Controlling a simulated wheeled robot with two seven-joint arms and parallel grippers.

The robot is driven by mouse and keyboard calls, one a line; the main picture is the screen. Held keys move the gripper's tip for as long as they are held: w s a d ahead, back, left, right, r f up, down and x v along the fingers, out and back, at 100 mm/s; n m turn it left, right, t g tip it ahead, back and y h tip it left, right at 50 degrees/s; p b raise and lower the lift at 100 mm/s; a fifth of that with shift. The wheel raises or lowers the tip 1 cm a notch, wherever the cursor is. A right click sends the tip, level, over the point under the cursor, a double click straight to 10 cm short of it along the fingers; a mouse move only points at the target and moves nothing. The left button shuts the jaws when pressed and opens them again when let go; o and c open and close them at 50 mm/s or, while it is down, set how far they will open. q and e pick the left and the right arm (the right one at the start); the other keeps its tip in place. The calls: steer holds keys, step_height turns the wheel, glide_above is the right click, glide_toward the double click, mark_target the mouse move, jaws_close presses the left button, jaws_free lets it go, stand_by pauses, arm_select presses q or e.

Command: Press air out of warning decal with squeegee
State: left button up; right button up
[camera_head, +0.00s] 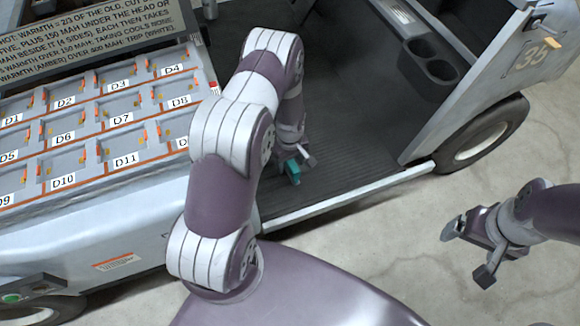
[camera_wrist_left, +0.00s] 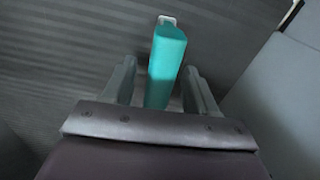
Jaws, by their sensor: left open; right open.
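A teal squeegee (camera_wrist_left: 166,66) with a pale tip lies between the parted fingers of my left gripper (camera_wrist_left: 160,68) in the left wrist view, over the dark ribbed cart floor. Little gaps show beside it, so it is not clamped. In the head view the squeegee (camera_head: 292,172) shows small beside my left gripper (camera_head: 299,164), partly hidden by my arm. A small white and orange decal (camera_head: 117,261), likely the warning decal, is on the cart's grey side panel at lower left. My right gripper (camera_head: 467,252) is open and empty over the concrete floor at right.
A tray of compartments (camera_head: 95,125) labelled with D numbers fills the cart's left part, below a text board (camera_head: 90,30). Cup holders (camera_head: 430,60) and a wheel (camera_head: 487,133) are at upper right. The cart floor (camera_head: 350,130) has free room right of my left gripper.

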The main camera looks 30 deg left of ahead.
arm_select(q)
steer(key=c, duration=1.1)
steer(key=shift+o, duration=0.2)
steer(key=shift+r, duration=0.15)
